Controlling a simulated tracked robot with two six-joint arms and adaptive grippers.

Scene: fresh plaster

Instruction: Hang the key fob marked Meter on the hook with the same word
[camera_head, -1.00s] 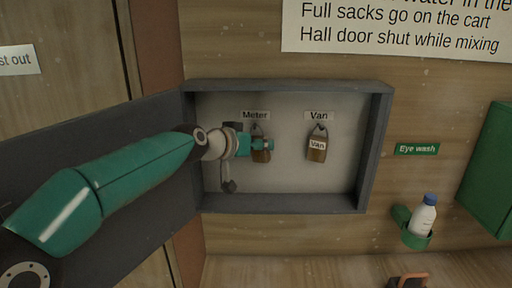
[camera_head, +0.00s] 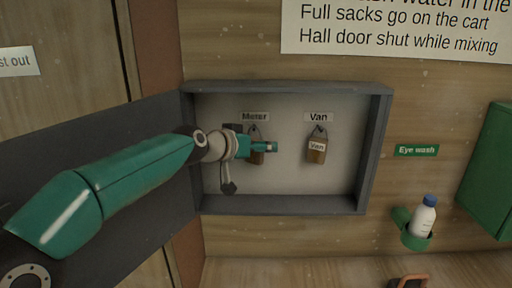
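A brown fob (camera_head: 256,158) hangs by a dark loop under the Meter label (camera_head: 254,117) in the open key cabinet. My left gripper (camera_head: 270,147) lies in front of it and hides much of it, including any word on it. I cannot tell whether the fingers are closed on the fob. A second brown fob, marked Van (camera_head: 317,150), hangs from the hook under the Van label (camera_head: 318,117), to the right of my gripper and apart from it. My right gripper is not in view.
The grey cabinet (camera_head: 290,204) has raised walls, and its dark door (camera_head: 90,135) stands open to the left behind my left arm. A bottle (camera_head: 424,215) sits in a green holder at the lower right, below the Eye wash sign (camera_head: 416,149). A green box (camera_head: 490,170) is at the right edge.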

